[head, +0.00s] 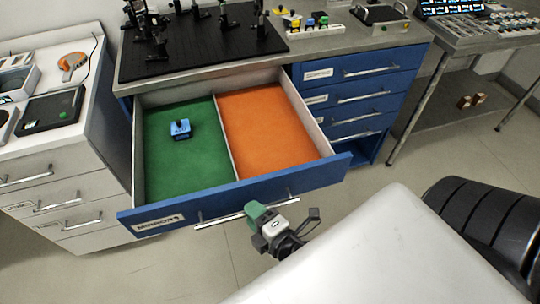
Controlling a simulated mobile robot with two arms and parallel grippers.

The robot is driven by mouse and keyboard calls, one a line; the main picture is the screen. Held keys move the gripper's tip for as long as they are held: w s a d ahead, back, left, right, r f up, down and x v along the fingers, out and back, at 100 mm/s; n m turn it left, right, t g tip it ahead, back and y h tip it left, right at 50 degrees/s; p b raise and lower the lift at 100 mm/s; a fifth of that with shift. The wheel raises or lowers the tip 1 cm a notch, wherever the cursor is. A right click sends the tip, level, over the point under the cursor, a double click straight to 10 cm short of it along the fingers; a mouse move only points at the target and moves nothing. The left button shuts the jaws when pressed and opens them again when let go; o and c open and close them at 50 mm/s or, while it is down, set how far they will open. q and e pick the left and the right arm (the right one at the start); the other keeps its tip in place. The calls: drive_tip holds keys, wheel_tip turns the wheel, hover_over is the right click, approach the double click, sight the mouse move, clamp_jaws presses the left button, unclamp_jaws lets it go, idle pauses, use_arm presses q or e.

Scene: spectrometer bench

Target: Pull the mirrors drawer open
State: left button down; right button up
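The mirrors drawer (236,199) is a blue-fronted drawer labelled "MIRRORS" under the bench. It stands pulled well out, with its interior in plain view. Inside are a green section on the left and an orange section on the right, split by a thin divider. A small blue block with a dark knob (180,129) sits in the green section. The drawer's silver bar handle (215,221) runs along its front. My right gripper (286,213) is at the right part of the handle, its fingers spread apart. Exact contact with the bar is unclear. My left gripper is out of view.
The bench top (225,72) carries a black optics board (200,45) with mounts. Closed blue drawers (370,88) are to the right. A white cabinet (80,170) stands close on the left. Bare floor lies before the open drawer.

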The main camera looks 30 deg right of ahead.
drive_tip(key=b+v, duration=0.4)
drive_tip(key=v, duration=0.5)
drive_tip(key=shift+s, duration=0.25)
drive_tip(key=s+f+m+g, duration=0.2)
drive_tip(key=f+m+g, duration=0.15)
drive_tip(key=f, duration=1.05)
drive_tip(key=s+f+m+g, duration=0.2)
drive_tip(key=f+m+g, duration=0.15)
drive_tip(key=f, duration=1.15)
drive_tip(key=s+d+f+m+g+h, duration=0.1)
drive_tip(key=s+d+f+m+g, duration=0.2)
drive_tip(key=s+f, duration=0.4)
drive_tip(key=s+d+f+m+g+h, duration=0.1)
drive_tip(key=s+d+f+m+g, duration=0.2)
drive_tip(key=s+f+m, duration=0.3)
wheel_tip(320, 180, down, 6)
drive_tip(key=shift+s+r+g, duration=0.2)
drive_tip(key=shift+s+g, duration=0.55)
drive_tip(key=shift+g, duration=0.15)
